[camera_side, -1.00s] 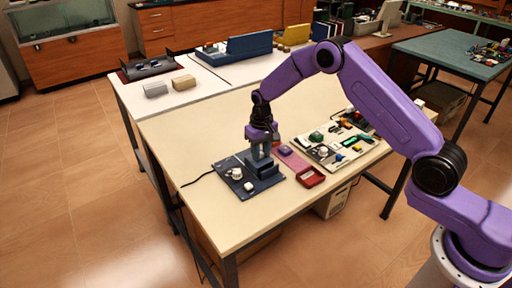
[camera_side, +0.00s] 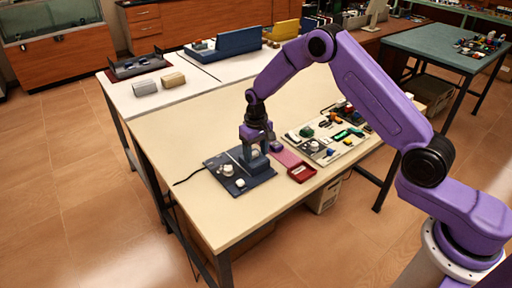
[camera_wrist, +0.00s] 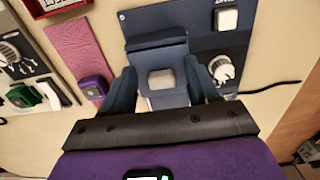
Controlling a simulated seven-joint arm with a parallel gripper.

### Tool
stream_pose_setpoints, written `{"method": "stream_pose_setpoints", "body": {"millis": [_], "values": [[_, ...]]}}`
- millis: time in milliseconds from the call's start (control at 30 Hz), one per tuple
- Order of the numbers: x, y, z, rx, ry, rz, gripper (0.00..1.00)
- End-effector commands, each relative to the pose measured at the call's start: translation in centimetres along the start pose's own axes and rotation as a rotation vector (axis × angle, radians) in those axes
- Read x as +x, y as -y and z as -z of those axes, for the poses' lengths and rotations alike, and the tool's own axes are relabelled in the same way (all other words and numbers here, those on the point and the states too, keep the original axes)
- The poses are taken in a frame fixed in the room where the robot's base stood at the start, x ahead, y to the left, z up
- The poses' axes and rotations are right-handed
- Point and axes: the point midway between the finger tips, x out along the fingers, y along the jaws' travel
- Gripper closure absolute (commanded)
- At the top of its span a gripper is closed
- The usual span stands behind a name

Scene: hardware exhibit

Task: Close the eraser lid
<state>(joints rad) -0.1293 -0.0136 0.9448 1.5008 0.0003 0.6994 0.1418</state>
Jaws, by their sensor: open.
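The eraser (camera_side: 262,167) is a dark blue box on a dark blue panel (camera_side: 214,161), seen in the side view. In the wrist view the eraser (camera_wrist: 157,41) shows a raised dark block at its far end and a paler part with a light grey square (camera_wrist: 161,79). The lid cannot be told clearly from the body, nor its exact angle. My gripper (camera_side: 256,152) points down over the eraser. In the wrist view my gripper (camera_wrist: 163,82) is open, one finger on each side of the paler part. Contact with the eraser cannot be told.
A white knob (camera_wrist: 222,69) and a white square button (camera_wrist: 227,19) sit on the panel beside the eraser. A pink mat (camera_side: 286,156), a red tray (camera_side: 301,173) and a board of small parts (camera_side: 318,151) lie to the right. A black cable runs off left.

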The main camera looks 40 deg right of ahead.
Motion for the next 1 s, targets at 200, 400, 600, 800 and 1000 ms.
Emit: {"method": "stream_pose_setpoints", "body": {"millis": [200, 400, 600, 800, 1000], "values": [[-1.9, 0.0, 0.2, 0.001, -0.005, 0.001, 0.4], [-6.0, 0.0, 0.2, 0.0, -0.008, 0.001, 0.4], [-10.2, 0.0, 0.1, 0.0, -0.006, 0.001, 0.4], [-14.1, 0.0, 0.1, 0.0, -0.005, 0.001, 0.4], [-16.6, 0.0, 0.0, 0.0, -0.001, 0.0, 0.4]]}}
